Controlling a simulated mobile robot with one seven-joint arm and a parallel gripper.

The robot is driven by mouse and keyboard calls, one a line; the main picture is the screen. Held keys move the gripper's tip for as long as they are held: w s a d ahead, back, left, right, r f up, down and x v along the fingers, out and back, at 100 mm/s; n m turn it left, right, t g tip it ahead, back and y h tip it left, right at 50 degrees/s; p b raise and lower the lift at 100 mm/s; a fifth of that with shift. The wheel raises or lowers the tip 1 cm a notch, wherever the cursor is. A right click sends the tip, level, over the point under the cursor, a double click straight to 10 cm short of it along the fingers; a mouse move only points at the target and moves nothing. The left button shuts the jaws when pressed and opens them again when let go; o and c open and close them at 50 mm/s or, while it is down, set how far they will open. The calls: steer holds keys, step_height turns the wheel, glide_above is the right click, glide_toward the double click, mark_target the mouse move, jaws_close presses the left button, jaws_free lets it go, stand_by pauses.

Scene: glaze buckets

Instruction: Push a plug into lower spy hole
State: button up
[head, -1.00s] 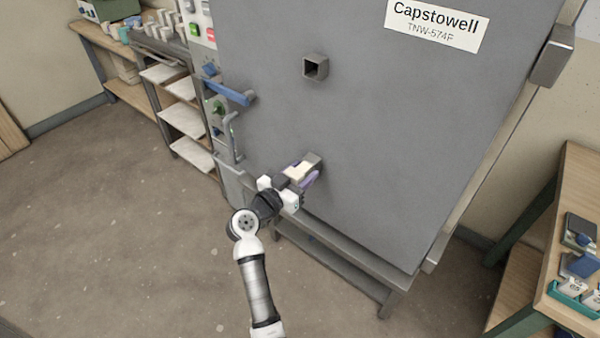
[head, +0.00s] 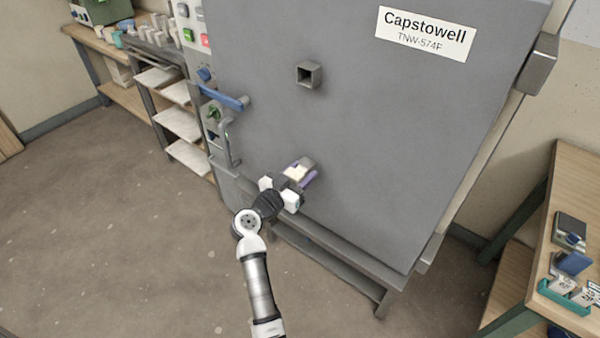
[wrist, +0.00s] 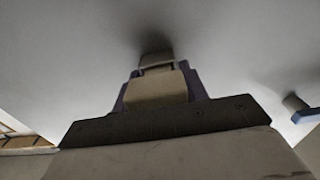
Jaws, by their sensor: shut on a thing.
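The grey kiln door (head: 400,130) carries two square spy hole collars. The upper spy hole (head: 308,75) is open and dark inside. The lower spy hole collar (head: 307,162) is right in front of my gripper (head: 302,177), and it also shows in the wrist view (wrist: 157,61). My gripper, with purple fingers, is shut on a cream plug (head: 296,173). In the wrist view the plug (wrist: 155,88) sits between the fingers, lined up with the collar. Its front end meets the collar, but how deep it sits inside is hidden.
A blue-handled door lever (head: 226,96) and control panel lie left of the door. Shelves with pale boards (head: 180,125) stand farther left. A wooden bench (head: 575,190) with small items is at the right. Open floor lies at the lower left.

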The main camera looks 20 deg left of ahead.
steer(key=shift+w+d+r+p, duration=0.15)
steer(key=shift+w+d+p, duration=0.05)
steer(key=shift+w+p, duration=0.4)
steer(key=o, duration=1.1)
steer(key=shift+s, duration=0.15)
steer(key=shift+a, duration=0.1)
steer(key=shift+o, duration=1.2)
